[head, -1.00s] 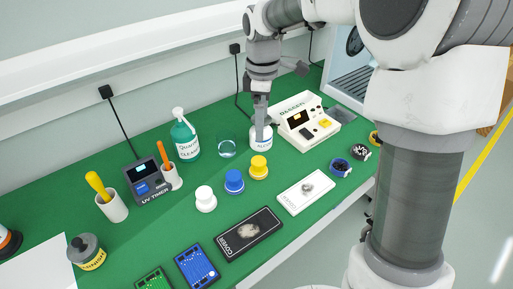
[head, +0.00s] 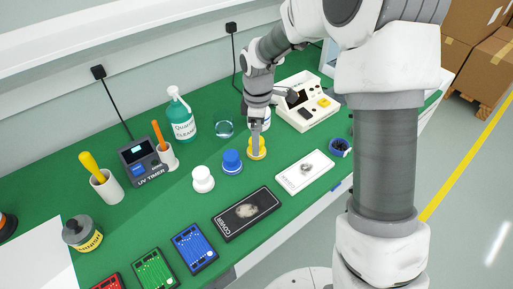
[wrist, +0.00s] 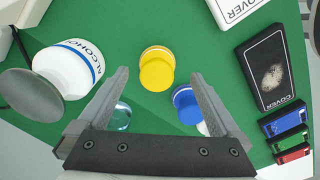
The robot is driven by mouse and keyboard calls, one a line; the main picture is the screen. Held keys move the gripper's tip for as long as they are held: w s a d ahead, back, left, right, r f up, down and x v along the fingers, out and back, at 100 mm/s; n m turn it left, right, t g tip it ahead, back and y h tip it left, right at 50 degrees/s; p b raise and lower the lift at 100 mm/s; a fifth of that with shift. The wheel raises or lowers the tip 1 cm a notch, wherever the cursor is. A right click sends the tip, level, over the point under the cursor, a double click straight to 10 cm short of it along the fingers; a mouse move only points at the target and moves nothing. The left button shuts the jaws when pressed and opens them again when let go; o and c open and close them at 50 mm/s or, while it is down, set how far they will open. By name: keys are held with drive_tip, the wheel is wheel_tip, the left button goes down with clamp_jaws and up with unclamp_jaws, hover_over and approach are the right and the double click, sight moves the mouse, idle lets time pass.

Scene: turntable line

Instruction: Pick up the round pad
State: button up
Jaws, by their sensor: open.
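Three round, knobbed pieces stand in a row on the green bench: white (head: 203,180), blue (head: 232,162) and yellow (head: 259,152). They could be round pads, but I cannot tell which one the task means. My gripper (head: 256,150) points down at the yellow piece and partly covers it in the head view. In the wrist view, my gripper (wrist: 159,73) is open and empty, with the yellow piece (wrist: 157,70) showing between its fingertips. The blue piece (wrist: 186,104) shows behind the right finger. I cannot tell the gripper's exact height above the yellow piece.
The alcohol bottle (wrist: 68,68) stands close to the left finger. A glass dish (head: 224,128), green cleaner bottle (head: 182,118) and white device (head: 306,104) stand behind. A white cover (head: 304,172) and black cover (head: 246,212) lie in front. A small blue round container (head: 339,148) sits right.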

drive_tip(key=f, duration=0.4)
drive_tip(key=shift+w+a, duration=0.15)
drive_tip(key=shift+w, duration=0.1)
drive_tip(key=c, duration=1.4)
drive_tip(key=shift+r, duration=0.2)
drive_tip(key=shift+r, duration=0.6)
wheel_tip(320, 180, up, 3)
drive_tip(key=shift+f, duration=0.1)
drive_tip(key=s+d+r, duration=0.2)
drive_tip(key=s, duration=0.1)
drive_tip(key=s+d+r+p, duration=0.1)
drive_tip(key=s+d+r, duration=0.1)
drive_tip(key=s, duration=0.1)
drive_tip(key=s+d+r, duration=0.2)
drive_tip(key=s, duration=0.2)
drive_tip(key=shift+r, duration=0.35)
